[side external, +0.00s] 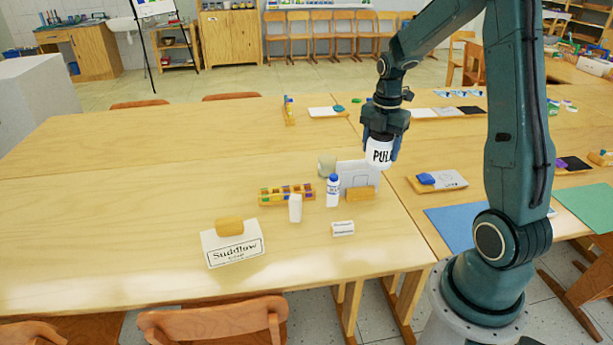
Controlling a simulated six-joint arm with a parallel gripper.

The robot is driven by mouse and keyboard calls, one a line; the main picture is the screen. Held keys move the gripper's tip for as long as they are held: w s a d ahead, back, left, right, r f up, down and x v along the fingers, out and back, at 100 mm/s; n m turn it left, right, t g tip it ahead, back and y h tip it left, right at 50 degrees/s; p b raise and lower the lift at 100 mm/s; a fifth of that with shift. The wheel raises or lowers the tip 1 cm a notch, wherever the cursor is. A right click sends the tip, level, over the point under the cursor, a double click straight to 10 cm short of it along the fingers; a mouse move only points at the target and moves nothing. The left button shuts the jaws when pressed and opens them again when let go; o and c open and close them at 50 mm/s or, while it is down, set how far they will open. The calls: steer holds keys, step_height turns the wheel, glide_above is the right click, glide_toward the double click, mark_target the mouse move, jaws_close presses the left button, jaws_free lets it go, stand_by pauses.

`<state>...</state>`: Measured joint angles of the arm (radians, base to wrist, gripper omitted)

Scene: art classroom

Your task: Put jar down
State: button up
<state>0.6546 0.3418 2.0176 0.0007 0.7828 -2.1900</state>
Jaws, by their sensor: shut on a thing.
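A white jar (380,153) with dark lettering, partly readable as "PUL", is held in my gripper (382,146). The gripper points down and its fingers are shut around the jar. The jar looks upright and appears raised above the wooden table (130,190), near the table's right side. The gripper covers the top of the jar. The exact height of the jar over the surface cannot be told from this single view.
Near the jar are a white panel (357,172) with a wooden block, a pale cup (327,166), a blue-capped bottle (333,191), a white container (295,208) and a colourful tray (272,198). A "Sudsflow" card (233,250) stands front left. The table's left side is clear.

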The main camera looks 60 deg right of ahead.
steer(key=w+a, duration=0.3)
steer(key=a, duration=0.7)
steer(key=w+a, duration=0.4)
steer(key=a, duration=0.6)
steer(key=shift+a+r, duration=0.15)
steer(key=shift+a, duration=0.05)
steer(key=shift+f, duration=10)
steer(key=shift+f, duration=0.1)
steer(key=o, duration=1.2)
steer(key=shift+f, duration=0.1)
